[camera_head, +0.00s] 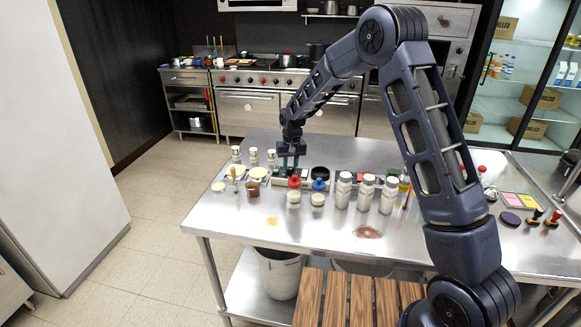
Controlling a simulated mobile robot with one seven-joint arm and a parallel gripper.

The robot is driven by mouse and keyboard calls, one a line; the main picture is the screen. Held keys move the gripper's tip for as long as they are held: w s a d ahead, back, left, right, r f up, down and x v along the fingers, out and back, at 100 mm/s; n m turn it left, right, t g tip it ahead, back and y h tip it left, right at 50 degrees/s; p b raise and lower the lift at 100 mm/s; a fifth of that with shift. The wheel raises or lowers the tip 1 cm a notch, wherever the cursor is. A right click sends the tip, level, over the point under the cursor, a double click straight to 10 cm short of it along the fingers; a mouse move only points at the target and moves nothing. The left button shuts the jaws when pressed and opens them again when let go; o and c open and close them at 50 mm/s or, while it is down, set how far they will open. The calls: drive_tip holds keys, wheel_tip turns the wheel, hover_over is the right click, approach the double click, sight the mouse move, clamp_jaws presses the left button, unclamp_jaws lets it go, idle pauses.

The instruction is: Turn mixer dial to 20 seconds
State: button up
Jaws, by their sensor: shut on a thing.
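My gripper (287,165) points down over the left half of the steel table, behind a red-topped jar (294,183). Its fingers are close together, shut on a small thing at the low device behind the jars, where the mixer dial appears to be. The dial's face and setting are hidden or too small to read. A dark round piece (320,172) shows just right of the gripper, behind a blue-topped jar (318,186); I cannot tell if it belongs to the mixer.
Several white shakers (343,190) stand right of the jars. Small pale-topped pots and a brown jar (252,189) stand to the left. Stamps (535,215) and coloured pads (519,200) lie at the right. The table's front left (235,222) is mostly clear, with spills nearby.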

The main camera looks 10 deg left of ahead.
drive_tip(key=m, duration=0.4)
drive_tip(key=shift+a+m, duration=0.1)
drive_tip(key=shift+m, duration=0.2)
drive_tip(key=m, duration=0.4)
drive_tip(key=shift+m, duration=0.3)
drive_tip(key=m, duration=0.5)
drive_tip(key=shift+a+t, duration=0.15)
drive_tip(key=shift+t, duration=0.15)
drive_tip(key=shift+m, duration=2)
drive_tip(key=o, duration=1)
